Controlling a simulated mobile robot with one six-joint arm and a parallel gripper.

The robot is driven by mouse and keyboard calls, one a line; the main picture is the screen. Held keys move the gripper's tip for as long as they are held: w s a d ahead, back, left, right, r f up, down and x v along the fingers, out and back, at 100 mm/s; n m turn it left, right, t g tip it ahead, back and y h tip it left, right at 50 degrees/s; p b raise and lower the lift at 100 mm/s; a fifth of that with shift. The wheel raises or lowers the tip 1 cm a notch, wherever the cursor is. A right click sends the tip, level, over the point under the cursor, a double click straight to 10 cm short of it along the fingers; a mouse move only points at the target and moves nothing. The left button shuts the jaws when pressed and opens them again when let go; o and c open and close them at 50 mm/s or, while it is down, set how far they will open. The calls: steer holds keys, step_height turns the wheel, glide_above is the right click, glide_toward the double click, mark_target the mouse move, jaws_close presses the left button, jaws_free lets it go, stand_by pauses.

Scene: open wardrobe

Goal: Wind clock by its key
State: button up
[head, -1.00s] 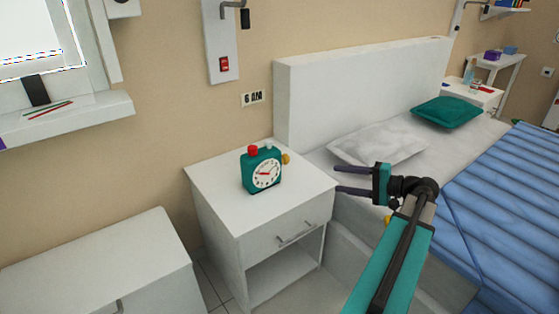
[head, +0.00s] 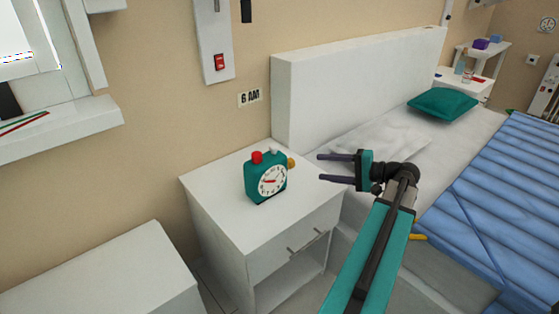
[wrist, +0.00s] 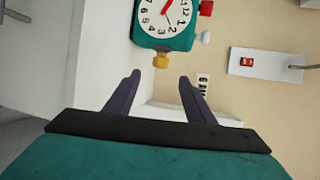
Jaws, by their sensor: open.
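A teal alarm clock (head: 266,184) stands upright on the white nightstand, with a white dial, a red button and a white knob on top. Its yellow key (head: 291,162) sticks out of the clock's right side. My gripper (head: 320,167) is open and empty, to the right of the key and apart from it, with its fingers pointing left toward it. In the wrist view the clock (wrist: 166,42) is at the top, and the key (wrist: 161,61) lies just beyond the gap between the open fingertips (wrist: 159,78).
The nightstand (head: 225,180) has clear top around the clock and a drawer with a handle below. The bed headboard (head: 350,85) rises behind my gripper. A white pillow (head: 385,143) lies near it. A "6 AM" sign (head: 250,97) is on the wall.

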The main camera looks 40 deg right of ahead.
mark_target(294, 162)
steer(key=shift+w, duration=0.3)
steer(key=shift+w, duration=0.15)
steer(key=shift+b+x, duration=1.4)
steer(key=shift+x, duration=5.4)
steer(key=c, duration=1.1)
steer(key=shift+o, duration=0.2)
steer(key=shift+r+g+p, duration=0.2)
steer(key=shift+g+p, duration=0.1)
steer(key=shift+p, duration=0.65)
steer(key=shift+g+p, duration=0.3)
steer(key=shift+p, duration=0.5)
